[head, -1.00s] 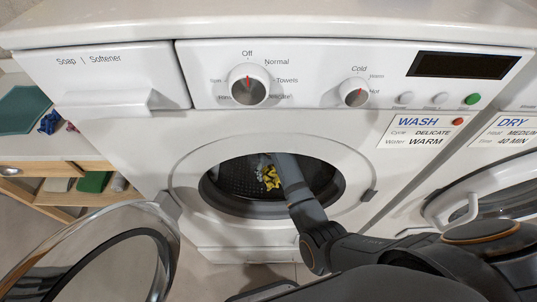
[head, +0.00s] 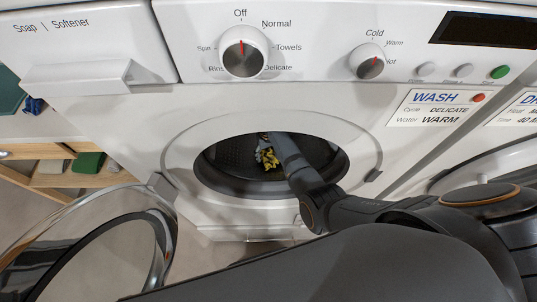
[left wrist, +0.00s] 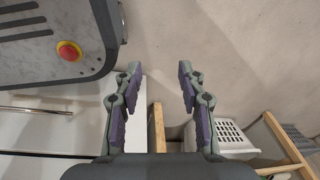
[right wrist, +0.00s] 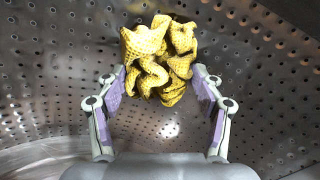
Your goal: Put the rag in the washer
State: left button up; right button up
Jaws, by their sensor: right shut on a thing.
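The yellow rag (right wrist: 162,55) is crumpled between the fingertips of my right gripper (right wrist: 160,78), which is shut on it. In the right wrist view, perforated drum metal surrounds it. In the head view the rag (head: 268,158) shows inside the washer (head: 130,110), past the round door opening, with my right arm reaching in. The washer door (head: 160,235) stands open to the left. My left gripper (left wrist: 155,92) is open and empty, away from the washer opening.
The washer's panel has a cycle knob (head: 243,52) and a temperature knob (head: 367,62). A dryer (head: 500,150) stands at the right. A wooden shelf (head: 60,165) is at the left. The left wrist view shows a white basket (left wrist: 235,138) and a red button (left wrist: 69,51).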

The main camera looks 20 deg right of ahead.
aim_at(268, 152)
jog(key=shift+f, duration=0.55)
pick_arm(q)
jog(key=shift+s+d+f, duration=0.1)
jog(key=shift+s+f, duration=0.05)
jog(key=shift+s, duration=0.25)
jog(key=shift+s+d+f, duration=0.1)
jog(key=shift+s, duration=0.3)
pick_arm(e)
jog(key=shift+f, duration=0.1)
jog(key=o, duration=0.9)
jog(key=shift+f, duration=0.1)
jog(key=shift+o, duration=0.2)
pick_arm(q)
jog(key=shift+a+r+p, duration=0.1)
jog(key=shift+r+p, duration=0.7)
jog(key=shift+r, duration=0.1)
pick_arm(e)
notch_tip(268, 152, up, 12)
jog(key=shift+r, duration=0.25)
pick_arm(q)
jog(key=shift+w, duration=0.1)
